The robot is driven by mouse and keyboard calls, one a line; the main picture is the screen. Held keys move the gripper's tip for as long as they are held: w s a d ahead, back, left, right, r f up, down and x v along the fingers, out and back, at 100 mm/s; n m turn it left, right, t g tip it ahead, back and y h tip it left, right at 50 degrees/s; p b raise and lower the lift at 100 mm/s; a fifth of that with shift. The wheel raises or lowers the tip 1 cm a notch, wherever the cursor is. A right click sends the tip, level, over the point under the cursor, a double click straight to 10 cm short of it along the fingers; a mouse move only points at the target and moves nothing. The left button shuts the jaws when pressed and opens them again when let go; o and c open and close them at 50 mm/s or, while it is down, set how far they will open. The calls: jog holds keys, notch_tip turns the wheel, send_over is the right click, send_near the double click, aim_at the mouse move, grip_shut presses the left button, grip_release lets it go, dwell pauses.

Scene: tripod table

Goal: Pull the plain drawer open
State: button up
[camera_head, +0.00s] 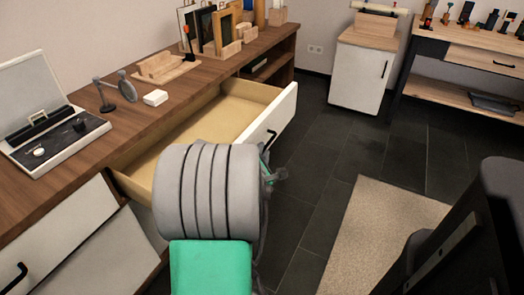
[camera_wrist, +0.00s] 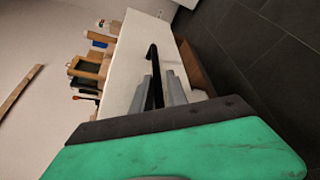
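The plain drawer's white front (camera_head: 277,123) stands far out from the wooden cabinet, and its bare, pale wood inside shows empty. Its black bar handle (camera_head: 270,138) is on the front. In the wrist view the handle (camera_wrist: 154,75) runs between the two grey fingers of my gripper (camera_wrist: 158,92), which appear closed on it from both sides. In the head view my grey and green arm covers the near part of the drawer and hides the fingertips.
A white cabinet (camera_head: 358,75) and a side table (camera_head: 470,45) stand behind. Dark floor tiles and a beige rug (camera_head: 385,235) lie to the right.

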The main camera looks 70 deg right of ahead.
jog(key=shift+r, duration=0.15)
jog(key=p+v, duration=0.2)
jog(key=v, duration=0.5)
jog(key=shift+a, duration=0.4)
jog(key=shift+s, duration=0.2)
